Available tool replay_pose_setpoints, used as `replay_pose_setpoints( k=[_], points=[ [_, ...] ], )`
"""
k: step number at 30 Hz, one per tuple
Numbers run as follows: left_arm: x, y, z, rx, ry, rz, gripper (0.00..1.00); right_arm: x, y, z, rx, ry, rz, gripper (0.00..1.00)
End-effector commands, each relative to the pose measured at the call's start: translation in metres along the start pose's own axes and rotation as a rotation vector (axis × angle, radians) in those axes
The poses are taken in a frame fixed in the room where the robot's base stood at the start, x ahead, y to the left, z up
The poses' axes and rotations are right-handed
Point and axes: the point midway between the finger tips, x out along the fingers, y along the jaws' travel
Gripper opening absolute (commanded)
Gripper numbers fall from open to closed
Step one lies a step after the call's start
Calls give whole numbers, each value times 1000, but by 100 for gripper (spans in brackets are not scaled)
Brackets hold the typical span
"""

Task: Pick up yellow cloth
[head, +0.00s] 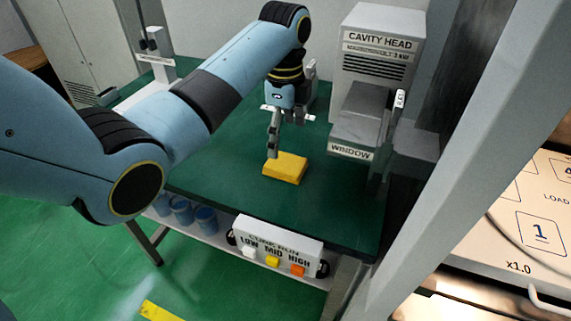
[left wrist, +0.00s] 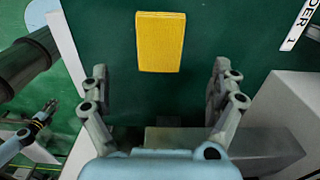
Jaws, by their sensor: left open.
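The yellow cloth (head: 285,168) is a flat, folded rectangular block lying on the green tabletop (head: 225,165). In the left wrist view the cloth (left wrist: 161,42) lies beyond the fingers, near the top middle. My left gripper (head: 273,141) is above the tabletop at the cloth's far-left side, pointing down. In the left wrist view my left gripper (left wrist: 160,72) is open, its two fingers wide apart and nothing held. What looks like my right gripper (left wrist: 46,112) is small at the left of that view, away from the cloth; its jaw state is unclear.
A grey cavity head unit (head: 380,55) with a window block (head: 357,112) stands right of the cloth. Blue cups (head: 182,211) sit on the lower shelf. The tabletop left of the cloth is clear.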

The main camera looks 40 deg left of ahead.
Motion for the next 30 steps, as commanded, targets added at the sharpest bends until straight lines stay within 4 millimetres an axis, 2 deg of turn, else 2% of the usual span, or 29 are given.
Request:
replay_pose_setpoints(
  k=[3, 8, 18, 26, 30],
  points=[
    [20, 1, 0, -1, 0, 2, 94, 1, 2, 0, -1, -1, 3, 40],
    [32, 0, 0, -2, -1, -1, 94, 1, 3, 1, -2, -1, 4, 40],
    [78, 2, -2, -2, 0, -1, 94, 0, 3, 1, -2, -1, 4, 40],
    [81, 1, -2, -2, 0, -3, 94, 0, 3, 1, -1, -1, 3, 40],
    [81, 1, -2, -3, 0, -3, 76, 0, 2, 1, -1, -1, 2, 40]
  ],
)
